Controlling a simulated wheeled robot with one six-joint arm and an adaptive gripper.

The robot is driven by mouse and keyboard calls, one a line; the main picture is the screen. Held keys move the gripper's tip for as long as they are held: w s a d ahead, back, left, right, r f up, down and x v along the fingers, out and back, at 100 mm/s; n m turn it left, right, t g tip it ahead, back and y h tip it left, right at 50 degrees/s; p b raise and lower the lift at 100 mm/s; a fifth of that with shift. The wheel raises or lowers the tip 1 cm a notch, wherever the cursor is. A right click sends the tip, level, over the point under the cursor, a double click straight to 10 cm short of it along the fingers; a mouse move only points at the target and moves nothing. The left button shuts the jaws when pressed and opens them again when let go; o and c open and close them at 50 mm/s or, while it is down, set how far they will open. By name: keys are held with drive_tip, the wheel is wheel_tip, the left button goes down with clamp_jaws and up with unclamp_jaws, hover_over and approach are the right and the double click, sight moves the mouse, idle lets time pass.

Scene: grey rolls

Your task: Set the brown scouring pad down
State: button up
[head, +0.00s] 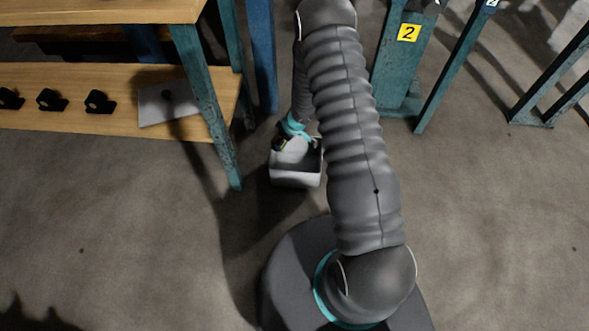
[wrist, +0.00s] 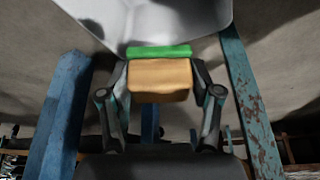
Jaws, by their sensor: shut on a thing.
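The brown scouring pad (wrist: 160,80) is a tan-brown block with a bright green layer along one edge in the wrist view. My gripper (wrist: 158,85) is shut on it, with one dark finger on each side. In the head view my gripper (head: 284,143) is small and partly hidden by the arm, and the pad is only a tiny coloured patch there. A light grey, box-like thing (head: 296,178) shows right by the gripper in the head view. A pale grey surface (wrist: 150,22) fills the top of the wrist view beyond the pad; I cannot tell whether they touch.
A wooden bench with a lower shelf (head: 70,85) and a worn teal leg (head: 210,110) stands left of the arm. Black parts and a grey plate (head: 165,103) lie on the shelf. Concrete floor at right is open.

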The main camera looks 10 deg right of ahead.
sight(281, 168)
wheel_tip(281, 168, down, 18)
drive_tip(key=b, duration=0.3)
idle(0.3)
drive_tip(key=shift+f+b, duration=0.1)
drive_tip(key=shift+b, duration=0.2)
drive_tip(key=o, duration=1.1)
